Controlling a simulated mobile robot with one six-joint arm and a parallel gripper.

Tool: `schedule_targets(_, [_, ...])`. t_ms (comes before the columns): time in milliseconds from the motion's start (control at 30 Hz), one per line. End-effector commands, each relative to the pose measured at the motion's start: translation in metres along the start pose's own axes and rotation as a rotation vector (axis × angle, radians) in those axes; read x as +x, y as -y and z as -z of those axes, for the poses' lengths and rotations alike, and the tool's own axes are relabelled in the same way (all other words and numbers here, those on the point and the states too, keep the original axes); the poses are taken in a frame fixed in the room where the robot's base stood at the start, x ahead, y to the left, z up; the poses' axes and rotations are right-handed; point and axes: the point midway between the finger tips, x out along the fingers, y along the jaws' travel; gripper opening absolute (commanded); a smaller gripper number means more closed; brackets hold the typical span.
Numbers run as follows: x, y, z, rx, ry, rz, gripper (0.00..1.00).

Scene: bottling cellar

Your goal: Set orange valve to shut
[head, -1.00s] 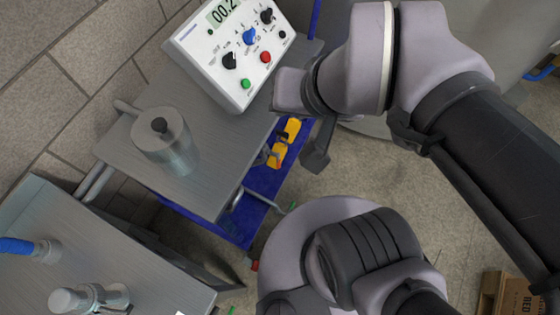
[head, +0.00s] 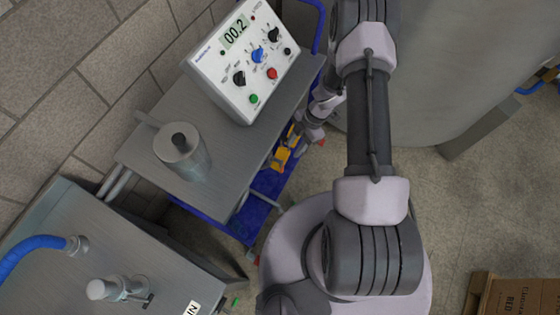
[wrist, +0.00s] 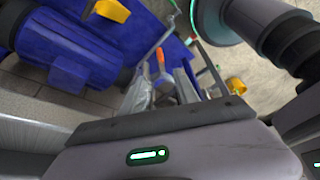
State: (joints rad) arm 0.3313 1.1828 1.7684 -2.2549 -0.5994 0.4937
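In the wrist view an orange handle (wrist: 161,62), which looks like the orange valve, points away from my gripper. My gripper (wrist: 163,84) is open, its two grey fingers apart with the orange handle in line with the gap. I cannot tell whether they touch it. In the head view my gripper (head: 312,134) is low beside the bench, largely hidden by my arm. A small orange-red spot (head: 322,142) shows beside it; the valve's lever angle cannot be told there.
Yellow parts (head: 280,157) sit over a blue base (head: 268,185) under the bench (head: 240,150). A control box (head: 245,65) reading 00.2 and a metal cylinder (head: 183,160) stand on the bench. A blue motor-like body (wrist: 65,50) and a yellow part (wrist: 236,86) flank my gripper.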

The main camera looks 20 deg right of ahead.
Motion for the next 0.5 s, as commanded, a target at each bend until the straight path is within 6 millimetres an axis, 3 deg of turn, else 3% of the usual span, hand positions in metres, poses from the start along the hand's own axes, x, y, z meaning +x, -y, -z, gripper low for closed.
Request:
schedule_targets(33, [0.019, 0.001, -0.002, 0.002, -0.001, 0.002, 0.37])
schedule_targets(100, [0.035, 0.0, -0.002, 0.001, -0.001, 0.001, 0.37])
schedule_targets(500, [0.115, -0.001, -0.001, 0.001, 0.001, -0.001, 0.37])
